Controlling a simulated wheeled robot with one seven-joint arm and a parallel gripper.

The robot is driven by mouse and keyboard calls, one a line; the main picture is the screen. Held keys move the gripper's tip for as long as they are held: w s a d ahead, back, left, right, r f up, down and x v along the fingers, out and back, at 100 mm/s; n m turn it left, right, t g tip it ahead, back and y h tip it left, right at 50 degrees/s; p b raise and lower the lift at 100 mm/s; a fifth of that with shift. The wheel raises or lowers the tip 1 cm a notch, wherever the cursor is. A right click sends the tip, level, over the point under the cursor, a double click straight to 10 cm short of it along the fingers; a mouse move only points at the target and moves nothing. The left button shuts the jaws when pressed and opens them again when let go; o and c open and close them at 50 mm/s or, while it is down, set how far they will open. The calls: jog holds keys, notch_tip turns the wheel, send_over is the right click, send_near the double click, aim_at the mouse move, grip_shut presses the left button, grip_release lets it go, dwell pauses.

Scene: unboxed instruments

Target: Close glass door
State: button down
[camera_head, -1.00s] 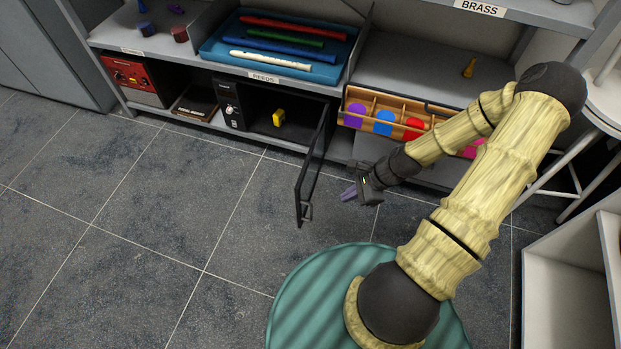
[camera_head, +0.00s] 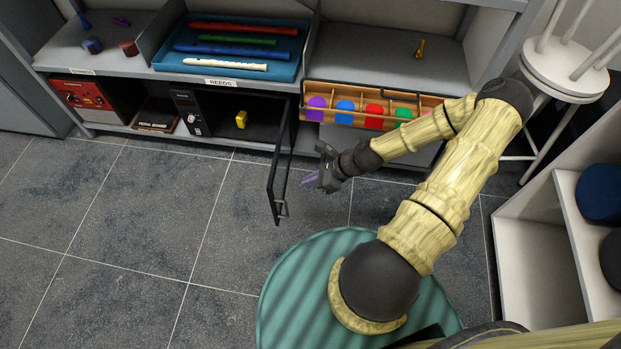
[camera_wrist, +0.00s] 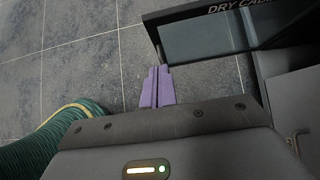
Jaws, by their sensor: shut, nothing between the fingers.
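The glass door (camera_head: 281,172) is a dark-framed panel. It stands open, swung out from a black cabinet (camera_head: 262,112) on the low shelf, with a small handle (camera_head: 282,208) at its free lower edge. Inside the cabinet is a yellow object (camera_head: 241,119). My gripper (camera_head: 309,179) is shut and empty, with purple fingers, just right of the door. In the wrist view the fingers (camera_wrist: 156,88) point toward the floor beside the door (camera_wrist: 205,36), which lies at the upper right with part of the lettering "DRY CA". I cannot tell whether they touch it.
Above the cabinet, a blue tray (camera_head: 170,62) holds several recorders. A wooden drawer (camera_head: 350,122) with coloured discs juts out right of the door. A red box (camera_head: 75,95) sits at left. The tiled floor left of the door is clear.

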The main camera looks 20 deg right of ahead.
jog(key=w+a+f+b, duration=0.3)
jog(key=w+a+f, duration=0.1)
jog(key=a, duration=0.4)
jog(key=shift+f, duration=0.45)
jog(key=shift+w, duration=0.15)
